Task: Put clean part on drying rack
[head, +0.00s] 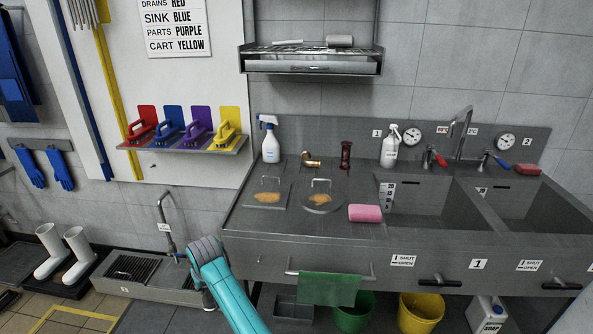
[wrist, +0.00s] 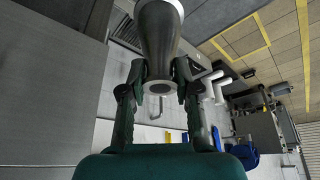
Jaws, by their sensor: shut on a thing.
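My gripper (wrist: 160,88) shows in the wrist view, its two dark fingers shut on a grey metal part (wrist: 158,38). The part is round, with a wide body that narrows to a dark open end between the fingers; its far end is cut off by the frame's top edge. Its surface looks bare, with no visible soil. A wall-mounted metal rack (head: 312,68) hangs above the sink counter. A pale slim piece (head: 287,43) and a grey cylinder (head: 340,41) lie on its top.
Two sink basins (head: 425,200) are at right. Coloured brushes (head: 185,130) stand on a wall shelf at left.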

